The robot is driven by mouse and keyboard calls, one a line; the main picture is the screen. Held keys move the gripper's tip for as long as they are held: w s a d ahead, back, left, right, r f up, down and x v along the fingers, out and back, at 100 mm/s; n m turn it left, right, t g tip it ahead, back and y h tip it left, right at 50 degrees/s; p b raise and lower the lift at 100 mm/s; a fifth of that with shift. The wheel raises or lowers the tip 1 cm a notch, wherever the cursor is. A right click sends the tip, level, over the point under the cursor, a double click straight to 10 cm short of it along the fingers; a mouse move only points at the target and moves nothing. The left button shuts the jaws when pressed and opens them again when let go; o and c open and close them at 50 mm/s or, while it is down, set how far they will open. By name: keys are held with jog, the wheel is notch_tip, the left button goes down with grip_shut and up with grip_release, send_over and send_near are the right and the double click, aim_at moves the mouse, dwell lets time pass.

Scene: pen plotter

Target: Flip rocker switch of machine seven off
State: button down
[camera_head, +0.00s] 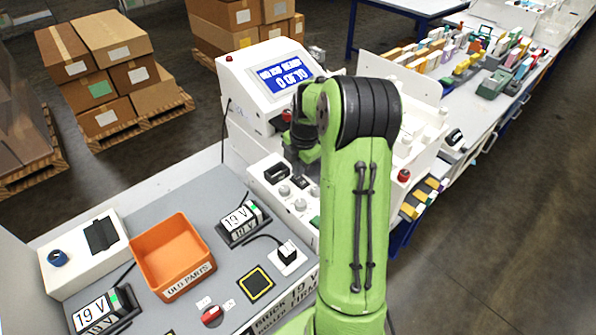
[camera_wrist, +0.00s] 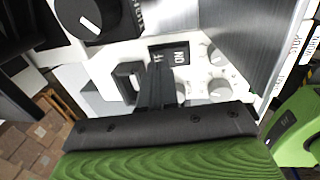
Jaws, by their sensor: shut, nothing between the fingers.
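A black rocker switch (camera_wrist: 178,56) with white lettering reading "ON" and part of "OFF" is on a white panel in the wrist view. My gripper (camera_wrist: 158,72) is shut and empty, with its dark fingertips over the "OFF" side of the switch and hiding part of it. I cannot tell whether the tips touch it or which way the rocker is tilted. In the head view my gripper (camera_head: 299,178) points down at the control panel of a white machine (camera_head: 249,82) with a blue display (camera_head: 286,74). No number seven is readable.
White knobs (camera_wrist: 216,56) sit right of the switch, and a black-framed part (camera_wrist: 128,82) is to its left. A large black knob (camera_wrist: 92,22) is nearby. An orange bin (camera_head: 172,256) stands on the grey bench at left. A red button (camera_head: 403,175) is right of my arm.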

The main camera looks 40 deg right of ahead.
jog(key=shift+w+f, duration=0.1)
jog(key=shift+f, duration=0.6)
